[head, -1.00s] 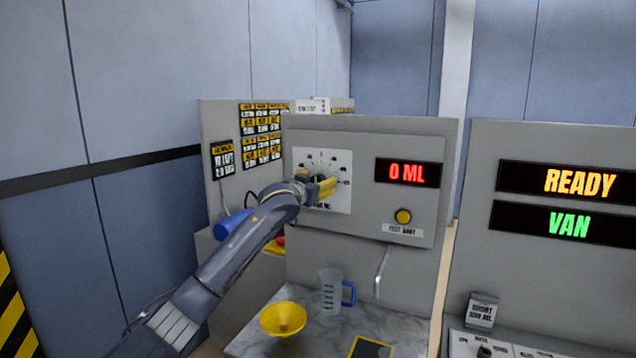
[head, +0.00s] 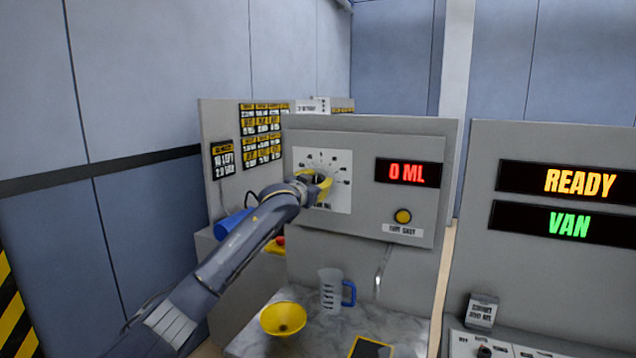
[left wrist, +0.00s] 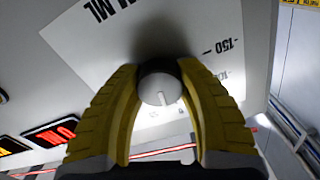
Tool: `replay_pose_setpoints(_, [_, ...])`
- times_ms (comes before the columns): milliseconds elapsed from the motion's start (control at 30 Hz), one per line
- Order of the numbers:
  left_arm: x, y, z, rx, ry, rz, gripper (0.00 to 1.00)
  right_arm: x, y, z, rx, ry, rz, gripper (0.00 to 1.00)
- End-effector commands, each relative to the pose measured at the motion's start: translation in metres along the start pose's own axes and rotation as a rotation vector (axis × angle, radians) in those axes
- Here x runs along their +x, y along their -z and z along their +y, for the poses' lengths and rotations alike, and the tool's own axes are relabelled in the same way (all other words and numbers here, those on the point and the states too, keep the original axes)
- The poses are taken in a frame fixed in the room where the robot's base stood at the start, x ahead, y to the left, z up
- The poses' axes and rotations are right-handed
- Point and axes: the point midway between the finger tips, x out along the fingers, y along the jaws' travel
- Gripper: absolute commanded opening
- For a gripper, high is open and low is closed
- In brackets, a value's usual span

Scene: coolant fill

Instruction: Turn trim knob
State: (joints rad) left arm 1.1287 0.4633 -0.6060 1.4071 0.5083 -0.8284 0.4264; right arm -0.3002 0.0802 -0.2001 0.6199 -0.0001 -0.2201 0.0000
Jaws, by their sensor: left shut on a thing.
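The trim knob (left wrist: 158,88) is a round grey knob with a pale pointer line, on a white dial plate (head: 334,196) on the grey machine panel. In the left wrist view the dial plate shows marks such as -150. My left gripper (head: 322,186) is at the dial, its yellow fingers shut on the knob; in the left wrist view the fingers (left wrist: 160,95) sit on either side of it. In the head view the gripper hides most of the knob. My right gripper is in neither view.
A red 0 ML display (head: 408,173) and a yellow button (head: 403,216) are right of the dial. Below stand a measuring jug (head: 331,291) and a yellow funnel (head: 283,318). A console with READY and VAN displays (head: 568,224) is at the right.

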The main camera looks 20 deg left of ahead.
Motion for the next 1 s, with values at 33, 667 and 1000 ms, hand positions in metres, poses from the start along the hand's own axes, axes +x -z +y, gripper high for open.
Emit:
replay_pose_setpoints(33, [-0.0001,0.0011,-0.0008,0.035,0.001,0.001,0.07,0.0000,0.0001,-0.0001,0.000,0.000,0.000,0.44])
replay_pose_setpoints(667, [-0.0001,0.0014,0.0006,0.344,0.000,0.003,0.06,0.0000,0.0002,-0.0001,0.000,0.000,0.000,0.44])
replay_pose_setpoints(1000, [-0.0002,0.0018,0.0006,0.361,0.001,0.003,0.06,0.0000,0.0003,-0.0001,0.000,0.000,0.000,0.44])
